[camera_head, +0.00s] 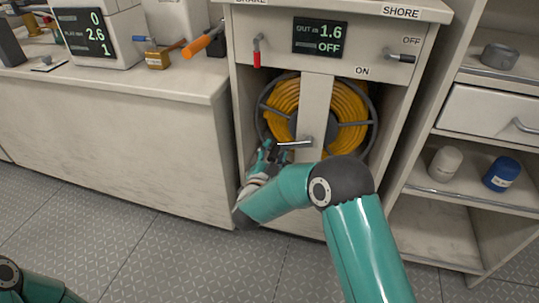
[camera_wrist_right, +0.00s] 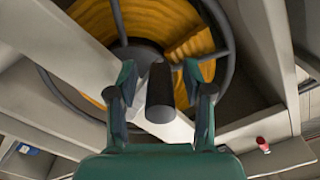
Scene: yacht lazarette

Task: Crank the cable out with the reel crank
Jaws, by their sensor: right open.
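The cable reel (camera_head: 273,101) holds coiled yellow cable (camera_head: 345,105) inside the cabinet, behind a pale upright post (camera_head: 315,100). The reel crank (camera_head: 297,142) sticks out low in front of the post. My right gripper (camera_head: 268,150) is at the crank's left end, partly hidden by its own arm. In the right wrist view, the dark crank grip (camera_wrist_right: 160,88) lies between the two open fingers of my right gripper (camera_wrist_right: 160,80), with gaps on both sides. The cabinet display (camera_head: 320,38) reads 1.6 out and OFF. My left gripper is outside the views.
A red-tipped brake lever (camera_head: 257,55) hangs on the panel's left, and a shore switch (camera_head: 400,57) is on its right. A bench (camera_head: 110,110) stands left, with an orange-handled tool (camera_head: 200,40). Shelves (camera_head: 470,198) with two jars stand right. The visible floor is clear.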

